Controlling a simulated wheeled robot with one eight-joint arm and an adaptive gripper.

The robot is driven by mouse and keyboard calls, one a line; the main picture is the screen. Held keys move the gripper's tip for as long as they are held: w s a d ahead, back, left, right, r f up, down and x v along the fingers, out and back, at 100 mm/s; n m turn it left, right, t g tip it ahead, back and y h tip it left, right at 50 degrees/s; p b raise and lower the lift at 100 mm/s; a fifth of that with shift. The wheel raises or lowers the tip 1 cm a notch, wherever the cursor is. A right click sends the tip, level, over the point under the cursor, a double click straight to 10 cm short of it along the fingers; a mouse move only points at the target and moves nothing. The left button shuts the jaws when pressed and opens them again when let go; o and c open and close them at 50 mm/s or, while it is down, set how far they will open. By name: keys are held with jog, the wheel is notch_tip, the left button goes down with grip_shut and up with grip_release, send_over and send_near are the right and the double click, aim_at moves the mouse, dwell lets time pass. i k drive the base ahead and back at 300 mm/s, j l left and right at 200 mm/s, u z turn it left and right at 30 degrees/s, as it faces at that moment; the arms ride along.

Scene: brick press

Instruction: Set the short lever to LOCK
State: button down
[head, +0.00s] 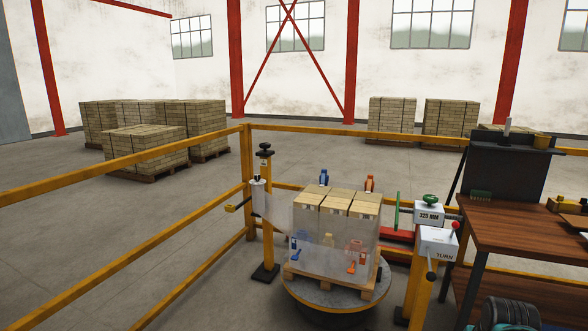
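No LOCK label is legible, and I cannot tell for certain which lever is the short one. A white box marked TURN (438,243) sits on a yellow post at the right of the turntable. A lever with a red knob (454,226) rises from its top right. A small yellow handle (238,206) sticks out left from the wrapping post. My gripper is not in view.
Yellow rails (120,165) fence the left and back. A wooden workbench (520,235) stands close at right. Stacked brick pallets (145,145) are behind; floor at left is clear.

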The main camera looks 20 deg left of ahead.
aim_at(454, 224)
jog(key=i+j+u, duration=0.35)
jog(key=i+j, duration=0.15)
jog(key=i+j+u, duration=0.3)
jog(key=i+j, duration=0.15)
jog(key=i+j+u, duration=0.35)
jog(key=i, duration=0.3)
jog(key=l+z, duration=0.1)
jog(key=z, duration=2)
jog(key=i+l+u, duration=0.2)
jog(key=l+u, duration=0.15)
jog(key=l, duration=0.4)
jog(key=i+l+u, duration=0.15)
jog(key=l+u, duration=0.2)
jog(key=l, duration=0.4)
jog(key=l+u, duration=0.35)
jog(key=l, duration=0.4)
jog(key=k, duration=0.15)
jog(key=l+u, duration=0.05)
